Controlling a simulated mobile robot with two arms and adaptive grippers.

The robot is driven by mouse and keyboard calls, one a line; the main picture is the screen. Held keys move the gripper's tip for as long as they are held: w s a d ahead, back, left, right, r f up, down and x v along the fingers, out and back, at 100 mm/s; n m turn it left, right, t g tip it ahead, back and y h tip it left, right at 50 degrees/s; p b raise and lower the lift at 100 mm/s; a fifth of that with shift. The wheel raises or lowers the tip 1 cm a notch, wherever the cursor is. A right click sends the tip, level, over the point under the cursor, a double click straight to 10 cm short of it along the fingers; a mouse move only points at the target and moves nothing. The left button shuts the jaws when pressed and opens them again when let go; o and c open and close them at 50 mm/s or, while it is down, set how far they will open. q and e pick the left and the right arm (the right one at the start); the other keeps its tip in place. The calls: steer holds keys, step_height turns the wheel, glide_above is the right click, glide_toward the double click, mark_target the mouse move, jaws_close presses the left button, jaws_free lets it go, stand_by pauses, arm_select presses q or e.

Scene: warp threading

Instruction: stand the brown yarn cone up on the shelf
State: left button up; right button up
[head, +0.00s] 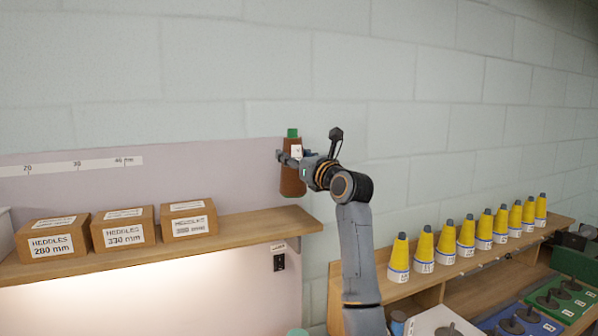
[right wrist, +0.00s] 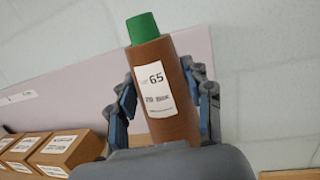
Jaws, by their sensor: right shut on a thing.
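The brown yarn cone (head: 292,180) has a green tip and a white label. It is upright in the head view, with its lower end above the right end of the wooden shelf (head: 262,226). My right gripper (head: 291,157) is shut on the cone from the right side. In the right wrist view the cone (right wrist: 177,118) stands between the two blue-grey fingers, its label reading 65. My left gripper is not in view.
Several heddle boxes (head: 124,236) stand on the shelf to the left, leaving free room at its right end. A row of yellow cones (head: 424,252) stands on a lower shelf at right. A pale panel (head: 220,172) is behind the shelf.

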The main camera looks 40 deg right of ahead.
mark_target(291, 187)
steer(key=shift+w+d+f, duration=0.3)
steer(key=shift+d+f, duration=0.55)
steer(key=shift+f, duration=0.1)
steer(key=f+p, duration=0.1)
steer(key=f, duration=0.1)
steer(key=shift+w+d+f+p, duration=0.1)
steer(key=shift+d+f+p, duration=0.2)
steer(key=shift+f+p, duration=0.1)
steer(key=shift+f, duration=0.65)
steer(key=o, duration=1.4)
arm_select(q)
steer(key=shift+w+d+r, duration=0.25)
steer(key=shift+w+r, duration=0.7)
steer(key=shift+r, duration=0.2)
